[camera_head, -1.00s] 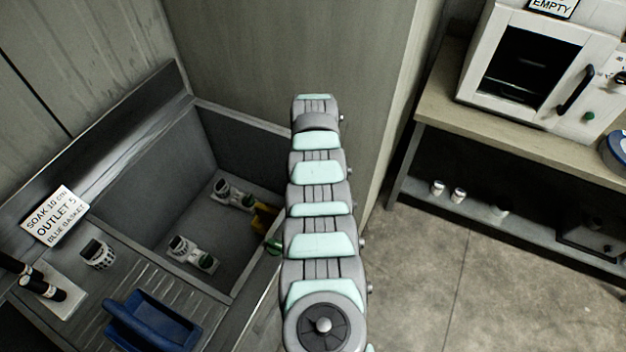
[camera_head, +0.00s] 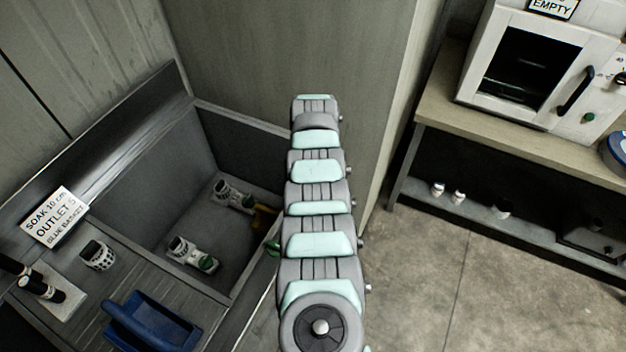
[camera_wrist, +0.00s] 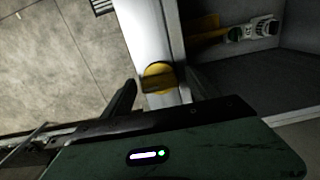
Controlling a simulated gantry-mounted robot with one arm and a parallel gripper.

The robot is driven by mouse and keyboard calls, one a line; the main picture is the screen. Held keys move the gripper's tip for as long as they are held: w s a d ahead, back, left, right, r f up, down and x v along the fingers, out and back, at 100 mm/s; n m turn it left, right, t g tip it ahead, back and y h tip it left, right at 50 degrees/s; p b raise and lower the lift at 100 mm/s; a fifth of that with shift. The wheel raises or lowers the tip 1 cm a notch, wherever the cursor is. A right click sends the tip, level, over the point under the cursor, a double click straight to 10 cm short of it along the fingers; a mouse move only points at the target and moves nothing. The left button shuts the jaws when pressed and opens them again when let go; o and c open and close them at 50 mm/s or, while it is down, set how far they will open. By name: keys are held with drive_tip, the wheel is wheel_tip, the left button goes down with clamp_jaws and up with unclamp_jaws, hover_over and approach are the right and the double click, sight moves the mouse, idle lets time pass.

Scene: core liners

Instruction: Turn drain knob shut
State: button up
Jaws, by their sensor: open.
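A round yellow knob (camera_wrist: 158,72) with a raised grip bar sits on the pale outer front of the sink in the wrist view. I take it to be the drain knob. My gripper (camera_wrist: 160,88) is open, with a dark finger on each side of the knob. I cannot tell whether either finger touches it. In the head view my arm hides the knob and most of my gripper. The grey sink (camera_head: 150,190) stands left of my arm. A yellow part (camera_head: 263,219) shows inside it, beside the arm.
White-and-green fittings (camera_head: 190,254) lie in the sink. A blue basket (camera_head: 150,325), a perforated white cup (camera_head: 97,255) and an outlet sign (camera_head: 54,216) are on the left side. A bench (camera_head: 440,90) with a white oven (camera_head: 535,70) stands right. The floor between is clear.

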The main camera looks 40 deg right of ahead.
wheel_tip(320, 180, up, 11)
idle(0.7)
drive_tip(key=shift+f, duration=0.1)
